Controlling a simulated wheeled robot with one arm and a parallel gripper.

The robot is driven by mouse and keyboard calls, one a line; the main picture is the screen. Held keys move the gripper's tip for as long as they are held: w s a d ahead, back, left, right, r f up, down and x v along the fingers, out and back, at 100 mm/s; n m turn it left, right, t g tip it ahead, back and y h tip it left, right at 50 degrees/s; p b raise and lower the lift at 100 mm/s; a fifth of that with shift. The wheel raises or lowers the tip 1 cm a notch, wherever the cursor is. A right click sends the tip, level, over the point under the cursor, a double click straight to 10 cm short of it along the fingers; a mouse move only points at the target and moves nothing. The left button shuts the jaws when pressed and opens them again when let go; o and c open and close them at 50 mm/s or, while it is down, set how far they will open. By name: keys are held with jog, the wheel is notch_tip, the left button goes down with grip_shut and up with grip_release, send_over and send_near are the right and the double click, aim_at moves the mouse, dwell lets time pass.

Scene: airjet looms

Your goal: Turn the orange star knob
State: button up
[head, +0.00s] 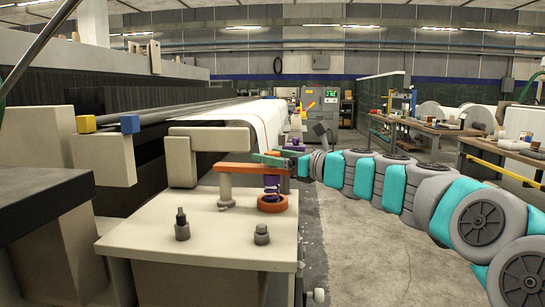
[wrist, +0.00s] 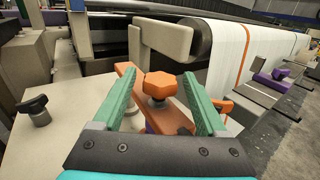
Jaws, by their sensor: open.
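The orange knob (wrist: 161,84), with a faceted head on a short stem, stands above an orange bar (wrist: 168,116) in the wrist view. My gripper (wrist: 159,78) is open, with one green finger on each side of the knob. Gaps show between the knob and both fingers, so it is not gripped. In the head view my gripper (head: 270,156) reaches in from the right at the end of the orange bar (head: 240,169). A purple spring (head: 271,184) and an orange ring (head: 272,203) sit below the bar.
The pale machine top (head: 200,235) carries two dark knobs, the taller (head: 182,224) at left. A beige post and arm (head: 210,138) stand close behind the bar. White cloth (head: 245,118) runs along the loom. Open floor (head: 350,240) lies to the right.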

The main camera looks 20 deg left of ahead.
jog(key=shift+c, duration=0.3)
grip_shut()
jog(key=shift+s+a+f+m+t, duration=0.1)
jog(key=shift+m+t, duration=0.2)
jog(key=shift+t, duration=0.2)
